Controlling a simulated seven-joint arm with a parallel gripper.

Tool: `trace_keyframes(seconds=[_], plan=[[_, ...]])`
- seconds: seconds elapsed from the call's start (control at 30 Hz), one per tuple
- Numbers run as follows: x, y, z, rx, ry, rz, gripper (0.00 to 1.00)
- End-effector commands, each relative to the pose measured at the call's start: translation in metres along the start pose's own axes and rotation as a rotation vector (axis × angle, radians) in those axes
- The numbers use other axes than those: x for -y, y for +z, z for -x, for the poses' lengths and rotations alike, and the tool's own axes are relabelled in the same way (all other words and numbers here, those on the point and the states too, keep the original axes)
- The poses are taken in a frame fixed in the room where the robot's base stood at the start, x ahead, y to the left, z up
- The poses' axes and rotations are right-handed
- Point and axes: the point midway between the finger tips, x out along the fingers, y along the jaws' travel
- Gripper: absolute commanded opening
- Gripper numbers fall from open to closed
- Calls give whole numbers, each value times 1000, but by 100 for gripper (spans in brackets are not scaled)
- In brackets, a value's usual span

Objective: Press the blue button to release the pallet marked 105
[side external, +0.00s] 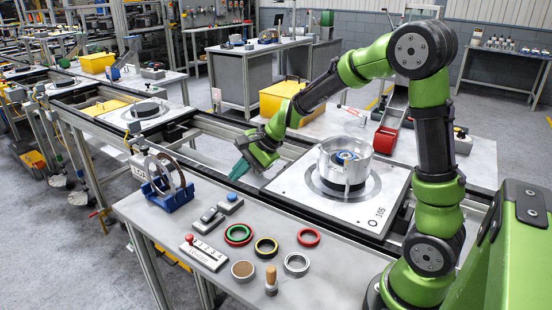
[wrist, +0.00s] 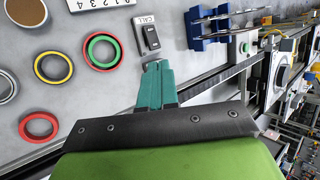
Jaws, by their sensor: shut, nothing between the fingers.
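The pallet marked 105 (side external: 293,186) is a white plate on the rail line, with a metal clutch housing (side external: 345,165) standing on it. The blue button (side external: 232,197) sits on a small grey box at the bench's back edge. My gripper (side external: 238,172) is shut and empty, with teal fingers angled down. In the side view its fingertips appear above and behind the blue button, apart from it. In the wrist view the shut fingertips (wrist: 157,66) are just below the CALL rocker switch (wrist: 150,37); the blue button cannot be seen there and may be hidden behind the fingers.
The bench (side external: 165,216) carries the rocker switch (side external: 208,219), a blue ring rack (side external: 167,192), a numbered selector plate (side external: 204,252), coloured rings (side external: 238,235) and a wooden-handled tool (side external: 271,280). A yellow bin (side external: 281,98) stands behind the rails.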

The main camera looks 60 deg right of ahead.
Motion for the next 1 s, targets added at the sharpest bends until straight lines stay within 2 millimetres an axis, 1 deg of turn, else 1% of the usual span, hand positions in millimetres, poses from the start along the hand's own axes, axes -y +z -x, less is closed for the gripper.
trace_keyframes(seconds=[0.03,0.1,0.17,0.23,0.3,0.37,0.5,0.77,0.87,1.0], plan=[[7,-16,-15,-18,-17,-101,0],[18,-35,-29,-41,-56,-239,0],[28,-48,-37,-58,-95,-345,0],[40,-58,-40,-70,-141,-439,0],[53,-62,-37,-73,-185,-504,0],[58,-64,-35,-75,-206,-546,0],[57,-65,-34,-78,-211,-576,0],[57,-64,-35,-76,-209,-573,0],[55,-65,-38,-76,-208,-572,0],[47,-68,-48,-76,-206,-574,0]])
